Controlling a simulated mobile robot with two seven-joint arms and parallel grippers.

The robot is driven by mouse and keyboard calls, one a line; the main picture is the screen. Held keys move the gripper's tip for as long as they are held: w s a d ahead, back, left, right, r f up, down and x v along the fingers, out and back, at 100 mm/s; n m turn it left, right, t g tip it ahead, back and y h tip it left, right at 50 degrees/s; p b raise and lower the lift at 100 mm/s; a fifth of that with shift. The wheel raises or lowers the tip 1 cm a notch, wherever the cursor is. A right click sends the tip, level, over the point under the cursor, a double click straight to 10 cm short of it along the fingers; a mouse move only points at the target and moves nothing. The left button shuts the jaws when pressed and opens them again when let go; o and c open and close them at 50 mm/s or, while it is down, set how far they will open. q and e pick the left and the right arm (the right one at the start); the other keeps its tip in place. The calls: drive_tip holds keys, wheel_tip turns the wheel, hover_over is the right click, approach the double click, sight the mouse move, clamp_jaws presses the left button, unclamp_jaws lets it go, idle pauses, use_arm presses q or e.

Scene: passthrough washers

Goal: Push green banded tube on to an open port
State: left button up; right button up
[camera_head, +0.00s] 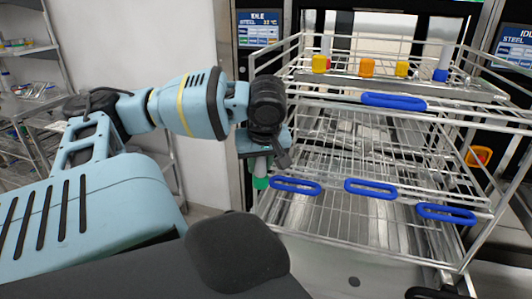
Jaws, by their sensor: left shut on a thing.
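My left gripper (268,150) is at the left side of the wire rack, low beside its front left corner. It is shut on a pale tube with a green band (261,182), which hangs down below the fingers. The upper part of the tube is hidden by the gripper. On the rack's top tray (400,86) stand a yellow piece (320,64), an orange piece (366,67), another yellow piece (402,69) and a pale tube with a blue band (441,72). The ports are too small to tell which are open. My right gripper does not show.
The wire rack (340,229) has blue handles, one on the upper front (393,101) and several lower down (370,188). Washer fronts with displays (260,28) stand behind. Metal shelves (30,100) are at far left.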

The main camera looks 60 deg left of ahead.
use_arm(q)
drive_tip(key=shift+f, duration=0.4)
drive_tip(key=shift+d+f, duration=0.1)
drive_tip(key=shift+w+d+f, duration=0.15)
drive_tip(key=w+d+f+m+t+h, duration=0.1)
drive_tip(key=w+d+f+m, duration=0.15)
drive_tip(key=d+f, duration=0.4)
drive_tip(key=w+d+f+m+t, duration=0.1)
drive_tip(key=w+d+f+m, duration=0.15)
drive_tip(key=d+f, duration=0.45)
drive_tip(key=d+r+m+t+h, duration=0.1)
drive_tip(key=d+m, duration=0.8)
drive_tip(key=d, duration=1.9)
drive_tip(key=shift+r+h, duration=0.4)
drive_tip(key=shift+h, duration=0.7)
